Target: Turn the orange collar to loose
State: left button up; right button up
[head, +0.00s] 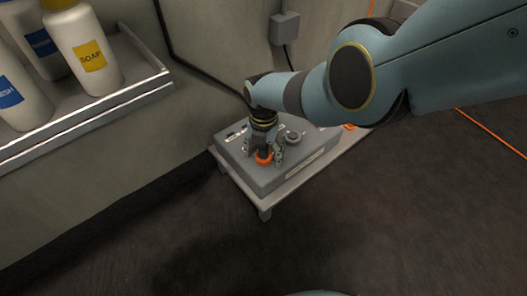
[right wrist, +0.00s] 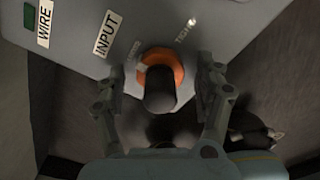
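The orange collar (head: 264,158) sits on top of a grey box (head: 268,180) and also shows in the right wrist view (right wrist: 177,61). A dark cylinder (right wrist: 160,97) stands up out of the collar. Small white labels lie beyond the collar in the right wrist view; the right one (right wrist: 185,30) seems to read TIGHT, the left one is too blurred to read surely. My right gripper (head: 263,154) points down over the collar. Its two fingers stand on either side of the collar with a visible gap on each side, open. My left gripper is not in view.
The box rests on a low light stand (head: 236,181) against the wall. It bears INPUT (right wrist: 108,33) and WIRE (right wrist: 44,24) labels and a grey knob (head: 294,138). A metal shelf (head: 130,92) with bottles is at upper left. The dark floor in front is clear.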

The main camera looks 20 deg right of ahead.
jog(key=shift+r, duration=0.1)
jog(key=shift+w+r, duration=0.1)
jog(key=shift+r, duration=0.05)
notch_tip(320, 180, up, 12)
jog(key=shift+f, duration=0.25)
dwell(0.4)
